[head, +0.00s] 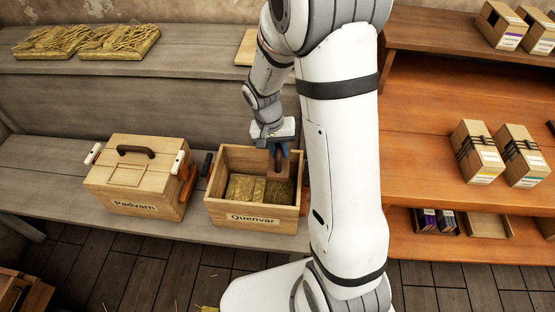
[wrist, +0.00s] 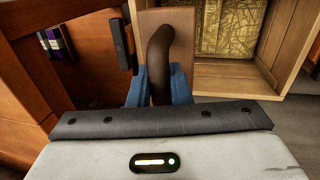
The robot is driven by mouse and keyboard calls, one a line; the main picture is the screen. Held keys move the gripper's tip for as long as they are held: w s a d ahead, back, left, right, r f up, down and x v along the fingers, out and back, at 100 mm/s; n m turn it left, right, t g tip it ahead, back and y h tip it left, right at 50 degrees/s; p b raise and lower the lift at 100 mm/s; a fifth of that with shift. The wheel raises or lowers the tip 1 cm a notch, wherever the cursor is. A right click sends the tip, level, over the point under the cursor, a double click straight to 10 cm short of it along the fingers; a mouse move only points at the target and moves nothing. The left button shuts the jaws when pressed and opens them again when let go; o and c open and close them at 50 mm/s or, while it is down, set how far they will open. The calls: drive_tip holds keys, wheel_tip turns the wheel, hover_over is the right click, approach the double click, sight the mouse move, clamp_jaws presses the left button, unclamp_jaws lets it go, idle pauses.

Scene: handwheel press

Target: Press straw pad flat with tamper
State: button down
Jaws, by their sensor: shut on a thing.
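The Quenvar crate (head: 252,219) is an open wooden box on the grey bench, with straw pads (head: 243,188) lying inside. Straw also shows through the crate in the wrist view (wrist: 230,28). My gripper (head: 277,150) is over the right part of the crate. In the wrist view its blue fingers (wrist: 160,88) are shut on the dark curved handle of the tamper (wrist: 158,55). The tamper's pale wooden block (wrist: 181,35) shows behind the handle, beside the crate's interior. Whether its underside touches straw is hidden.
The lidded Padvarn crate (head: 125,178) stands left of the open crate. More straw pads (head: 118,40) lie on the upper ledge. An orange wooden shelf (head: 425,110) with boxes (head: 477,150) is to the right. My arm covers the middle of the head view.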

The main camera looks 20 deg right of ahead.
drive_tip(key=shift+s+f, duration=0.15)
drive_tip(key=shift+s, duration=0.05)
drive_tip(key=shift+f, duration=0.2)
wheel_tip(320, 180, down, 20)
drive_tip(key=b, duration=1.4)
drive_tip(key=shift+r, duration=0.2)
drive_tip(key=shift+s+f+b, duration=0.1)
drive_tip(key=shift+f+b, duration=0.4)
drive_tip(key=shift+b, duration=0.25)
idle(1.0)
wheel_tip(320, 180, up, 21)
drive_tip(key=p, duration=1.4)
drive_tip(key=shift+r+p, duration=0.2)
drive_tip(key=shift+p, duration=0.15)
drive_tip(key=shift+f, duration=0.1)
